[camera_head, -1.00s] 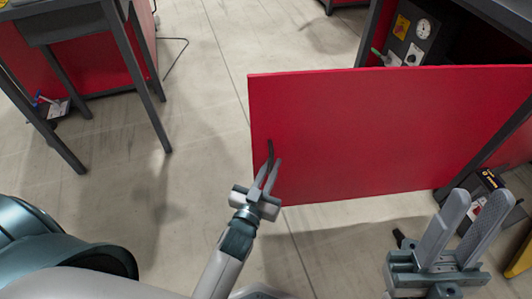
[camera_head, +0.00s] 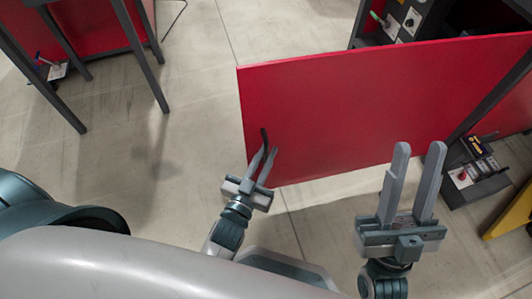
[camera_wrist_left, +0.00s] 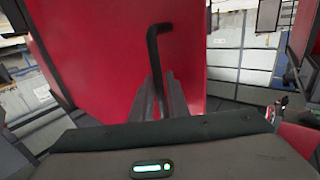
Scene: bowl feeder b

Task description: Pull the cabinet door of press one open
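The red cabinet door (camera_head: 350,105) stands swung out from the press cabinet on the right. It also fills much of the left wrist view (camera_wrist_left: 105,55). Its black bent handle (camera_head: 265,140) is near the door's free left edge. My left gripper (camera_head: 262,153) is at the handle, with its fingers closed around the lower part. In the left wrist view the handle (camera_wrist_left: 153,50) runs down between the fingertips. My right gripper (camera_head: 418,150) is open and empty, in front of the door at the right; its two fingers are apart and point up in the picture.
The open cabinet shows a dark control panel (camera_head: 402,18) behind the door. A box with buttons (camera_head: 475,170) and a yellow part (camera_head: 510,212) are at the lower right. A grey-legged table (camera_head: 140,55) stands at upper left. The floor left of the door is clear.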

